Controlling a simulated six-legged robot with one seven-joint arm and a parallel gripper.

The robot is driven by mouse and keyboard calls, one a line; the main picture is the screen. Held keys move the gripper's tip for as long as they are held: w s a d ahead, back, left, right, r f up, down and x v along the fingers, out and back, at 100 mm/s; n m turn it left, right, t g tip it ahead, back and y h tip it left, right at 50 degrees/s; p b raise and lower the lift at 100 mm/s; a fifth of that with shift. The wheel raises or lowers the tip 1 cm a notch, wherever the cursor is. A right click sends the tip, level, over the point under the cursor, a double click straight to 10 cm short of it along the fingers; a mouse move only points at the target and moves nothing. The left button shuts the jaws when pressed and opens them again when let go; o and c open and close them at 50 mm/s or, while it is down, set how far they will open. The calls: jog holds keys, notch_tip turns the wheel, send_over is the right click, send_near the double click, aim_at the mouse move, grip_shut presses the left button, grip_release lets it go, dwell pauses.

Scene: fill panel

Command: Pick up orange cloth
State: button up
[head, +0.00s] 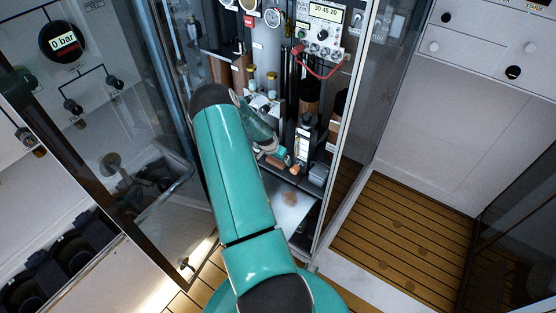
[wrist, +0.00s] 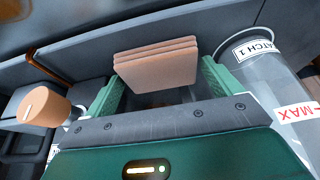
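The orange cloth (wrist: 155,66) is a folded, layered pale-orange stack in the wrist view. It stands against a dark grey surface, straight ahead of my gripper (wrist: 160,88). The two green fingers are spread wide, one on each side of the cloth. A narrow gap shows between the cloth and the right finger; the left finger is very close to the cloth's lower left edge, and I cannot tell whether they touch. The cloth's lower edge is partly hidden by shadow. In the head view my arm reaches into the cabinet, and the cloth is too small to make out surely.
In the wrist view a clear container labelled BATCH 1 and MAX (wrist: 262,70) is close on the right. An orange-brown stopper-like cylinder (wrist: 45,108) is close on the left. In the head view a glass door (head: 345,120) borders the cabinet; wooden floor (head: 405,240) lies outside.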

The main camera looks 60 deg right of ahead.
jog(key=c, duration=0.7)
jog(key=shift+v, duration=0.75)
notch_tip(320, 180, up, 6)
jog(key=shift+d+f, duration=0.15)
jog(key=w+a, duration=0.3)
jog(key=a, duration=1.6)
jog(key=shift+a, duration=0.25)
